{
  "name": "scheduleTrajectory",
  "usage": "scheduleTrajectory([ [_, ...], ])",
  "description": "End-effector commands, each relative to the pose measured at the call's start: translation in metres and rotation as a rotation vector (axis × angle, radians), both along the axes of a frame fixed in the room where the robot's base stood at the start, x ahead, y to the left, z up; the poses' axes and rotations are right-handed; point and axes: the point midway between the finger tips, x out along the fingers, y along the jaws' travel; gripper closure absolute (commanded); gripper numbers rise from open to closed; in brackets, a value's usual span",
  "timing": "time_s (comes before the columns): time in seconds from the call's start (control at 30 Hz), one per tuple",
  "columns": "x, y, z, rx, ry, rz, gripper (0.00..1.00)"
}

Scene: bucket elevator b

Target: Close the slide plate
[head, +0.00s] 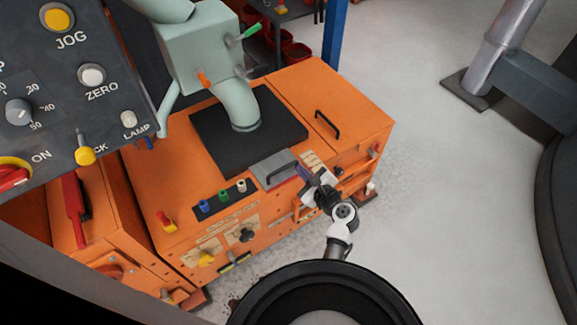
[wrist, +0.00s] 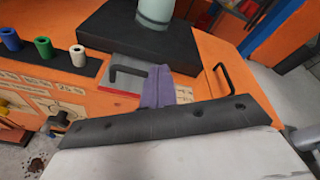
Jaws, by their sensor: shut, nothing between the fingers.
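The slide plate (head: 272,163) is a flat grey plate with a black bar handle, on the top of the orange machine, in front of the black square base. It also shows in the wrist view (wrist: 126,72), with its handle on it and a red strip along its near edge. My gripper (head: 303,173) is at the plate's right side, with its purple fingers shut and empty. In the wrist view the fingers (wrist: 158,86) stand just right of the handle, partly covering the plate's right end. I cannot tell whether they touch the plate.
Blue, green and white knobs (head: 222,194) stand on a dark strip left of the plate. A pale green pipe (head: 236,104) rises from the black base (head: 205,130). A second black handle (head: 327,124) is on the right orange lid. Open grey floor (head: 440,190) lies to the right.

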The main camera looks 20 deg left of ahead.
Motion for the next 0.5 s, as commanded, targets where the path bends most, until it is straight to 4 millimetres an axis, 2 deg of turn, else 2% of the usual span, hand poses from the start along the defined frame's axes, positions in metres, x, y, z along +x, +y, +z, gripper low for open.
scheduleTrajectory([
  [0.03,-0.021,-0.02,-0.016,0.108,0.142,-0.029,1.0],
  [0.1,-0.043,-0.037,-0.034,0.234,0.278,-0.052,1.0],
  [0.2,-0.062,-0.048,-0.048,0.342,0.384,-0.071,1.0],
  [0.33,-0.064,-0.047,-0.055,0.38,0.416,-0.075,1.0],
  [0.5,-0.048,-0.026,-0.062,0.377,0.412,-0.07,1.0],
])
